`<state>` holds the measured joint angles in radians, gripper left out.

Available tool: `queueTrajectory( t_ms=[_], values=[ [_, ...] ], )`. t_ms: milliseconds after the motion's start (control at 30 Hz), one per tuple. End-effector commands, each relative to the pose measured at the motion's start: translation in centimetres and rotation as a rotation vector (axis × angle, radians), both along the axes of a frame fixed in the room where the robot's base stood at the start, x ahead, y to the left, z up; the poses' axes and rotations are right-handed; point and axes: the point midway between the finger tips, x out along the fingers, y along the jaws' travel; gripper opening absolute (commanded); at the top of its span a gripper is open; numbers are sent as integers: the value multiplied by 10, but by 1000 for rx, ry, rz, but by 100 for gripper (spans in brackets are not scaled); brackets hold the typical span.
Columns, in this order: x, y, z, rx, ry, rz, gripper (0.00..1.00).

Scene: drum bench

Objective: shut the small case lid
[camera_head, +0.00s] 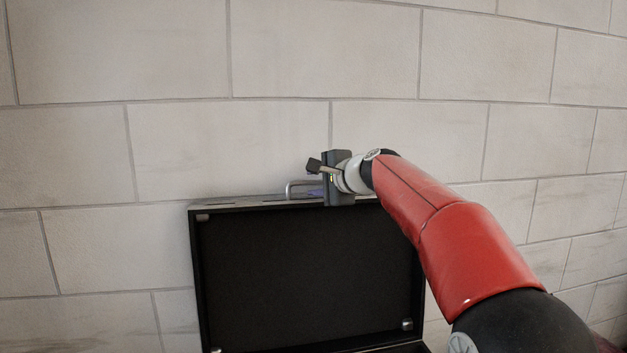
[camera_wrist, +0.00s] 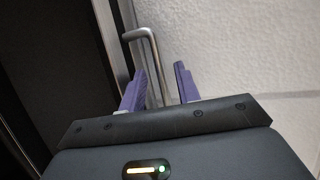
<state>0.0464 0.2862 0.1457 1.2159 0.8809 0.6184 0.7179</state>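The small case (camera_head: 305,280) stands with its black lid raised upright in the head view, its inner side facing me. A metal handle (camera_head: 300,187) sticks up from the lid's top edge. In the wrist view the handle (camera_wrist: 146,36) runs up beyond the fingers, beside the lid's dark edge (camera_wrist: 103,35). My gripper (camera_head: 312,190) is at the lid's top edge, just right of the handle. Its two purple fingers (camera_wrist: 160,85) are apart in the wrist view, with a gap between them. Whether a finger touches the handle is unclear.
A pale block wall (camera_head: 500,140) stands close behind the raised lid. My red arm reaches in from the lower right, in front of the lid's right side. The case's lower part is mostly below the head view.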

Motion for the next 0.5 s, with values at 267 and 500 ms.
queueTrajectory(
  t_ms=[267, 500],
  values=[
    [12, 9, -5, 0, 0, -1, 32],
    [12, 8, -5, -2, 0, -1, 24]
  ],
)
